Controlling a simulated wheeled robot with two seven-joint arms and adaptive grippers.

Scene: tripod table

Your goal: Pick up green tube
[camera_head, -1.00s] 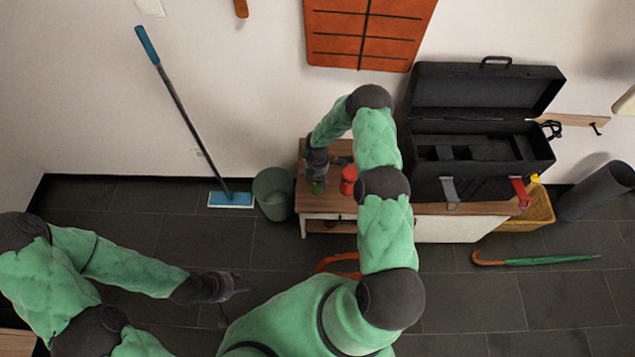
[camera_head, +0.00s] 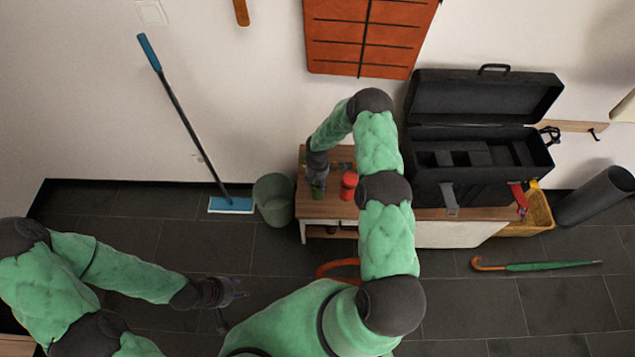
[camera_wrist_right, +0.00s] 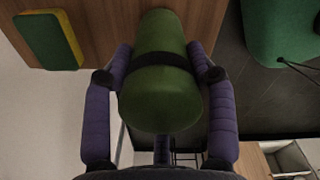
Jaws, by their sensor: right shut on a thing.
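The green tube (camera_wrist_right: 160,95) has a dark band around it and stands out between the purple fingers in the right wrist view. My right gripper (camera_wrist_right: 159,62) is shut on it, one finger on each side. In the head view the tube (camera_head: 318,191) is small and partly covered by the right gripper (camera_head: 317,182), over the left end of the wooden table (camera_head: 310,209). My left gripper (camera_head: 238,291) is over the floor at lower left, away from the table; its fingers are too small to judge.
A red object (camera_head: 349,184) stands close right of the tube. A black open case (camera_head: 480,165) fills the table's right part. A grey-green bin (camera_head: 272,199) stands left of the table. A green and yellow sponge (camera_wrist_right: 45,38) lies on the wood in the wrist view.

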